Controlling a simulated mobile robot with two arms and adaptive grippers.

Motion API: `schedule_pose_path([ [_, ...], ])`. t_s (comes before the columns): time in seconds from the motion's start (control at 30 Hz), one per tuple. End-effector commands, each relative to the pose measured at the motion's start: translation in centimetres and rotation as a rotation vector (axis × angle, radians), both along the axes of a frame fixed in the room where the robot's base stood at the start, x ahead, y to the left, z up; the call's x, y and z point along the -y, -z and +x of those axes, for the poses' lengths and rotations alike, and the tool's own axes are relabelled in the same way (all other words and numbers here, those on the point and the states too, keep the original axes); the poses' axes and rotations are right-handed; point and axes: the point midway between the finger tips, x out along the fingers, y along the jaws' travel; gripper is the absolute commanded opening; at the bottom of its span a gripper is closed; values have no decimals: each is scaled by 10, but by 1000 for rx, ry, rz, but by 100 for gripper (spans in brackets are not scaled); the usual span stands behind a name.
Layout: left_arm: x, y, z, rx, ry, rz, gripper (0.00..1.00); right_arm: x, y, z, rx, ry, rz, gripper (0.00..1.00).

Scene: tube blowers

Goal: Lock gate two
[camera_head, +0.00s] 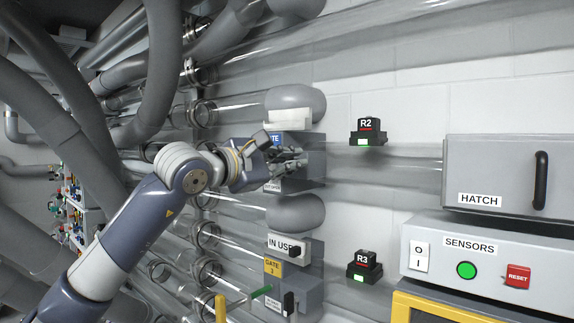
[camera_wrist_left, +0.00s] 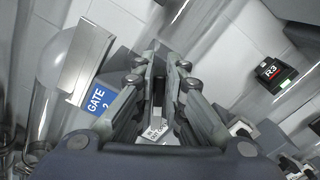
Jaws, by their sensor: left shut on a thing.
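The gate two unit (camera_head: 314,158) is a grey box on the tube wall, with a blue label (camera_head: 275,139) partly covered by my gripper. The label reads GATE 2 in the left wrist view (camera_wrist_left: 98,98). My right gripper is in neither view.
Below is gate three (camera_head: 273,267) with a yellow label and an IN USE plate (camera_head: 281,246). Black R2 (camera_head: 367,130) and R3 (camera_head: 364,266) units show green lights. A SENSORS panel (camera_head: 490,263) and HATCH (camera_head: 490,180) stand right. Clear tubes run behind.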

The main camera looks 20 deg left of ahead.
Motion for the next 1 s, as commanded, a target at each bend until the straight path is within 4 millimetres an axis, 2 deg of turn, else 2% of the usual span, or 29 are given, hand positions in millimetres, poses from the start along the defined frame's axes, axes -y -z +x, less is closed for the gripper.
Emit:
schedule_pose_path([
  [0.5, 3, 10, -2, 141, 1, 384, 0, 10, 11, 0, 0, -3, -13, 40],
  [1.0, 4, 14, -1, 182, 2, 503, 0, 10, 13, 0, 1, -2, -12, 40],
])
